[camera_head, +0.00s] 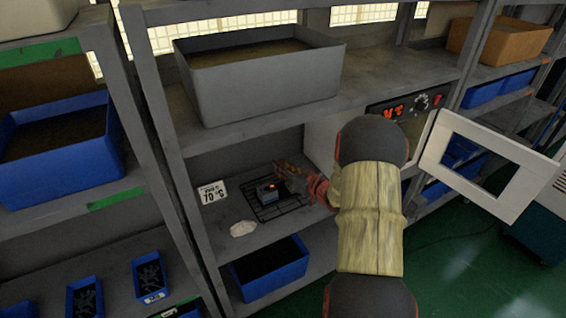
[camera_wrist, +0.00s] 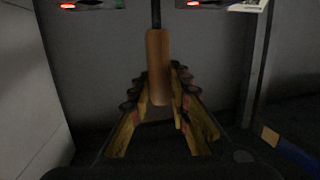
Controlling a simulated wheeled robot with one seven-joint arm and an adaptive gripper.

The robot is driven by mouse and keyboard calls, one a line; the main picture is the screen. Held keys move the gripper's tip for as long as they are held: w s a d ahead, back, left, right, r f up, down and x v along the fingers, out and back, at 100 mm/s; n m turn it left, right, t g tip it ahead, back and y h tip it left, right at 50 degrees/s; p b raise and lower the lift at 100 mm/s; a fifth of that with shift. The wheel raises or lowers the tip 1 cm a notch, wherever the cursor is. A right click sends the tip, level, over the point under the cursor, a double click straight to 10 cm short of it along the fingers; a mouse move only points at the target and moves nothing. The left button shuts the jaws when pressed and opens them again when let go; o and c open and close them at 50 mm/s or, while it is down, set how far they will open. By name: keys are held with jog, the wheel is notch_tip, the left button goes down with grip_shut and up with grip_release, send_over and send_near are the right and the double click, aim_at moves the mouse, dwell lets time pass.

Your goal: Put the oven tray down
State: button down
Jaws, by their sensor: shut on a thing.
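The oven tray (camera_head: 267,211), a black wire rack, is over the middle shelf, left of the oven. I cannot tell whether it touches the shelf. My gripper (camera_head: 292,176) is at the tray's right side, partly behind my arm. In the wrist view my gripper (camera_wrist: 160,100) is shut on a brown wooden handle (camera_wrist: 158,62), with a dark rod running from it to the tray. Two red lights on blocks show at that view's top edge; the rest of the tray is cut off.
The oven (camera_head: 322,143) stands right, mostly behind my arm, its door (camera_head: 455,165) open. A 70 °C sign (camera_head: 212,192) and a white cloth (camera_head: 243,229) lie near the tray. A grey bin (camera_head: 262,92) is on the shelf above; a blue bin (camera_head: 270,285) is below.

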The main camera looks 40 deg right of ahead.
dwell(0.4)
jog(key=c, duration=1.7)
grip_release()
jog(key=shift+f, duration=0.2)
jog(key=shift+o, duration=0.2)
